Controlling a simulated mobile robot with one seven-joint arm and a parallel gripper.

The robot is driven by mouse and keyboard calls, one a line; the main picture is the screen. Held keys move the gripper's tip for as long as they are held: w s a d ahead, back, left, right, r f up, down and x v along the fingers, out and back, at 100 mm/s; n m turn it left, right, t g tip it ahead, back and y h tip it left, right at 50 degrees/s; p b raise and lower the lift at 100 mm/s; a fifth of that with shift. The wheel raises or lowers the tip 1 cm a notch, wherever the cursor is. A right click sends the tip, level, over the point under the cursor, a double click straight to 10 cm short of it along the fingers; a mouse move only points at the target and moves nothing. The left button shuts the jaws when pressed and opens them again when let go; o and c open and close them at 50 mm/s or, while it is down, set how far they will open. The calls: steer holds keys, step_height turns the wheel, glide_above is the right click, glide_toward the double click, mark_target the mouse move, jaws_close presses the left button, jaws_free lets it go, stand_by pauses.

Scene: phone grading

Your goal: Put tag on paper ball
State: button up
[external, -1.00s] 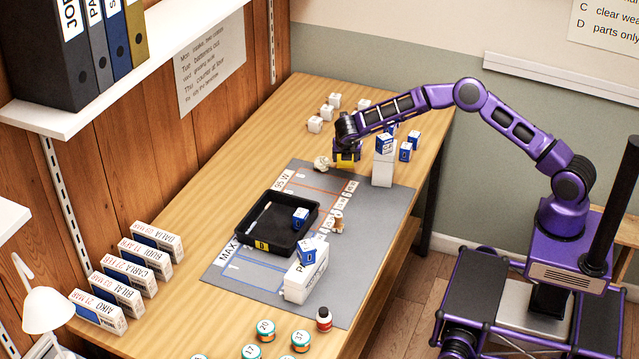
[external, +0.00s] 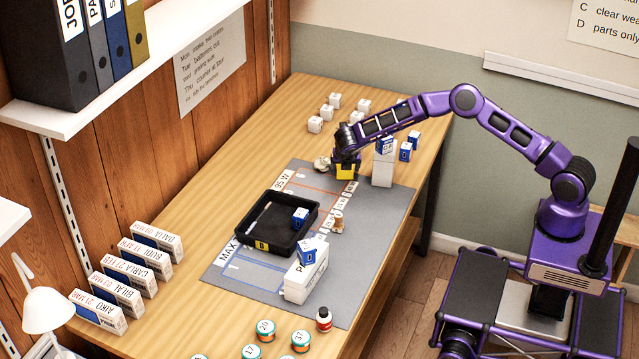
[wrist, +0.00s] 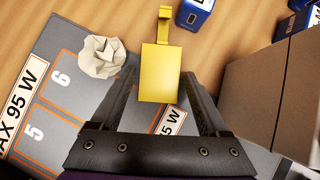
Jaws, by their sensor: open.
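The yellow tag (wrist: 160,72), a flat plate with a hooked strip at its far end, shows between the fingers of my gripper (wrist: 158,85) in the wrist view. My fingers are open, with a gap on the tag's left; I cannot tell whether the right finger touches it. In the external view, the tag (external: 345,171) is just below my gripper (external: 346,160), at the mat's far end. The crumpled off-white paper ball (wrist: 101,56) lies left of the tag, apart from it. It also shows in the external view (external: 321,163), left of my gripper.
A white box stack (external: 383,168) with a blue box on top stands close right of my gripper. Blue boxes (wrist: 194,12) and small white cubes (external: 314,124) lie beyond. A black tray (external: 262,243) sits on the grey mat (external: 375,215).

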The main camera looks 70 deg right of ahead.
steer(key=v, duration=1.1)
steer(key=shift+p, duration=0.45)
steer(key=shift+a+r, duration=0.25)
steer(key=shift+r, duration=0.1)
steer(key=shift+c, duration=0.7)
steer(key=shift+s+a+r, duration=0.1)
steer(key=shift+r, duration=0.05)
steer(key=c, duration=0.5)
steer(key=shift+o, duration=0.2)
